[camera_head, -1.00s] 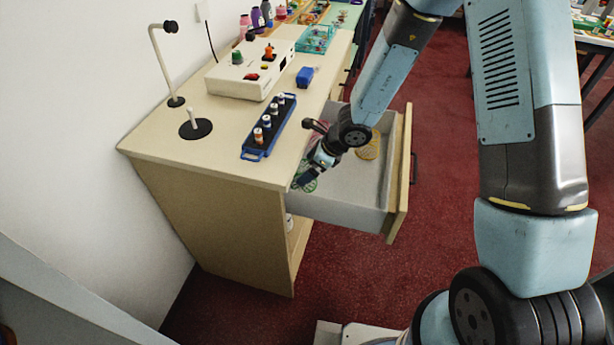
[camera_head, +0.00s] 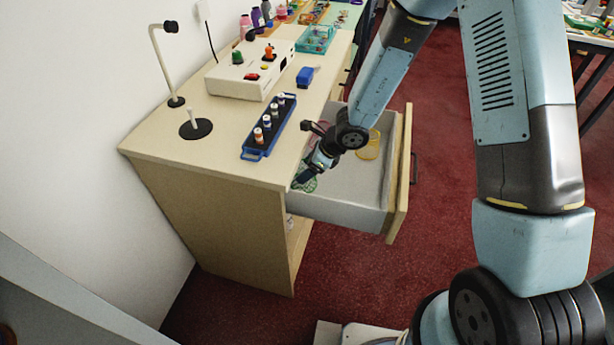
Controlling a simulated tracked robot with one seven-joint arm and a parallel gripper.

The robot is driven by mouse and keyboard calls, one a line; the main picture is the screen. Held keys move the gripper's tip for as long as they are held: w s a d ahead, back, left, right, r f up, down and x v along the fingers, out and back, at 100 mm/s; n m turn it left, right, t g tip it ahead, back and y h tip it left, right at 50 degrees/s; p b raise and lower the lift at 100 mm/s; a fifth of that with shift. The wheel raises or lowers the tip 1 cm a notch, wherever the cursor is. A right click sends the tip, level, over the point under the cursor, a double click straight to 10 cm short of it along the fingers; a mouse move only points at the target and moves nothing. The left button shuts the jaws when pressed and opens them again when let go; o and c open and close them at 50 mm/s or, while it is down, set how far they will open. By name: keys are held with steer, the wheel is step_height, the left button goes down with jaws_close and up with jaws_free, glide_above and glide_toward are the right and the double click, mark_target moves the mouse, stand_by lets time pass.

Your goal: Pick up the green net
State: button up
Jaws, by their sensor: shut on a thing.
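The green net (camera_head: 310,185) shows as a small green mesh piece in the near left part of the open drawer (camera_head: 345,212). My gripper (camera_head: 302,185) reaches down into the drawer and is shut on the net. The net lies partly hidden beneath my gripper and the desk edge. I cannot tell whether it touches the drawer floor.
A yellow net-like item (camera_head: 370,146) lies farther back in the drawer. The desktop (camera_head: 210,160) beside my arm holds a blue rack (camera_head: 256,152) of small bottles, a white control box (camera_head: 248,78), a blue block (camera_head: 305,76) and a stand (camera_head: 196,129).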

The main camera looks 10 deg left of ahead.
steer(key=shift+r, duration=0.1)
steer(key=shift+d+r, duration=0.1)
steer(key=shift+r, duration=0.45)
steer(key=d, duration=0.8)
steer(key=shift+s+r, duration=0.15)
steer(key=shift+s, duration=0.15)
step_height(320, 180, up, 13)
steer(key=shift+r, duration=0.2)
steer(key=shift+a, duration=0.1)
